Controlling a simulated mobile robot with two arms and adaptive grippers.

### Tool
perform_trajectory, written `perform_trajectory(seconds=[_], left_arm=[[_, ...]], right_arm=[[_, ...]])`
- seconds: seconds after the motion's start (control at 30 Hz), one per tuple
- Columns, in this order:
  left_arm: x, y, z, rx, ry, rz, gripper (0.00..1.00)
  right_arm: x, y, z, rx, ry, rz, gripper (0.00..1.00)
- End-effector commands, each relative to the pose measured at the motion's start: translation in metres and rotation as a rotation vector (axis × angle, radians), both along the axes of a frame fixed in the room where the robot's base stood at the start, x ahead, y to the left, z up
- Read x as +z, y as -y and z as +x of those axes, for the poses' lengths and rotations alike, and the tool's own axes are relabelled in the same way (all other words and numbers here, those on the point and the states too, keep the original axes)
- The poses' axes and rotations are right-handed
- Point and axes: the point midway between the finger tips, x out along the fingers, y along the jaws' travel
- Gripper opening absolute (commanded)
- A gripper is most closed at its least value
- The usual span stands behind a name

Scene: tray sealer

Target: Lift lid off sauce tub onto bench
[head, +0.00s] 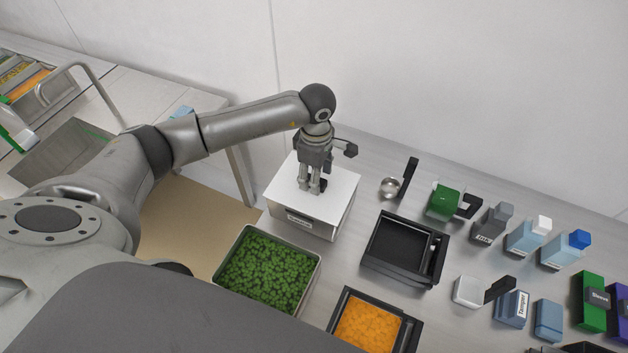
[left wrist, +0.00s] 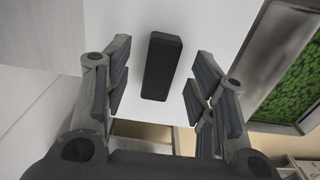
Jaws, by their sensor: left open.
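The sauce tub (head: 300,222) is a metal box with a small label on its front, standing on the bench (head: 345,262). A flat white lid (head: 338,190) covers it, so its contents are hidden. The lid has a black bar handle, clear in the left wrist view (left wrist: 162,66) and partly hidden behind the fingers in the head view. My left gripper (head: 310,190) points down over the lid. In the left wrist view its open fingers (left wrist: 160,92) stand on either side of the handle, with a gap on both sides. My right gripper is not in view.
A pan of green pieces (head: 318,262) stands just in front of the tub. A black tray (head: 372,258) is to its right, with a ladle (head: 390,187) behind. Several small boxes and blocks fill the bench farther right. A narrow clear strip lies between tub and tray.

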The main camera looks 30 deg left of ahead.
Motion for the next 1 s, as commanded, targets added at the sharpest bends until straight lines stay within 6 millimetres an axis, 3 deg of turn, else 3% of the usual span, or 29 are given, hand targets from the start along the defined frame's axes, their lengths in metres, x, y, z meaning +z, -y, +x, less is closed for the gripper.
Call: perform_trajectory(seconds=[0.2,0.43,0.8,1.0], left_arm=[[-0.021,0.0,0.0,0.0,0.0,0.0,0.52],[-0.022,0.0,0.0,0.0,0.001,0.0,0.51],[-0.022,0.0,0.0,0.001,0.001,0.0,0.03],[-0.022,0.0,0.0,0.001,0.001,0.0,0.0]], right_arm=[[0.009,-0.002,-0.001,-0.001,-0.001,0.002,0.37],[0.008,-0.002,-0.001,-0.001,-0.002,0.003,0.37],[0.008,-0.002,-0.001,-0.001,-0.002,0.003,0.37],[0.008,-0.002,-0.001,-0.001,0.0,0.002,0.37]])
